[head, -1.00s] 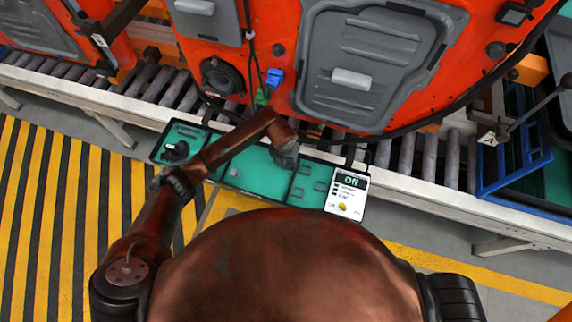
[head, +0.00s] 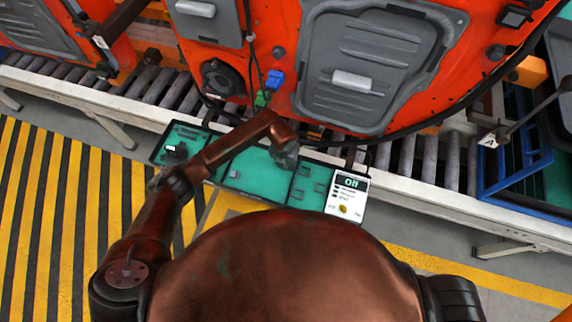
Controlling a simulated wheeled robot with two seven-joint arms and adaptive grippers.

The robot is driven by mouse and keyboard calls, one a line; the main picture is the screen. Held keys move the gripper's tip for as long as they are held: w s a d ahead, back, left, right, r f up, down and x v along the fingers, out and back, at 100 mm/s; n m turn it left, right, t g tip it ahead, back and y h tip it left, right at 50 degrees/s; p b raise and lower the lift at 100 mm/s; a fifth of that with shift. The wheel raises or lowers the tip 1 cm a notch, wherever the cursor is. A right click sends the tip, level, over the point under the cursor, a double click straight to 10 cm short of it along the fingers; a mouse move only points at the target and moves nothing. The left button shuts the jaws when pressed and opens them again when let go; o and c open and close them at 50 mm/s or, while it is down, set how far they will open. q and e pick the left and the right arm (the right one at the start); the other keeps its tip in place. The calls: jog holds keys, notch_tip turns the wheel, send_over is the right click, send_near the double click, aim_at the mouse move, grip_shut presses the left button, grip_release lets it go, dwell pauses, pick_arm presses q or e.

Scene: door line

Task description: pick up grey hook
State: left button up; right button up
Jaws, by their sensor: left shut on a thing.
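My left gripper (head: 286,158) is low over the middle of the green tray (head: 252,172), seen from above. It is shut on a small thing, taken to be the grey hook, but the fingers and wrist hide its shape. No other grey hook can be made out in the tray. My right gripper is not in view.
A black knob-like part (head: 175,152) sits at the tray's left end. A white panel (head: 347,196) at its right end has a display reading On. Behind are a roller conveyor (head: 407,155) and an orange door (head: 290,45) with blue (head: 275,79) and green connectors. A blue frame (head: 513,178) stands right.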

pick_arm(q)
jog(key=s+d+r+p, duration=0.1)
jog(key=s+d+r, duration=0.3)
jog(key=s+r, duration=0.7)
jog(key=shift+s+d+r, duration=0.2)
jog(key=shift+s+r, duration=0.2)
jog(key=shift+s, duration=0.75)
jog(key=shift+o, duration=0.9)
grip_shut()
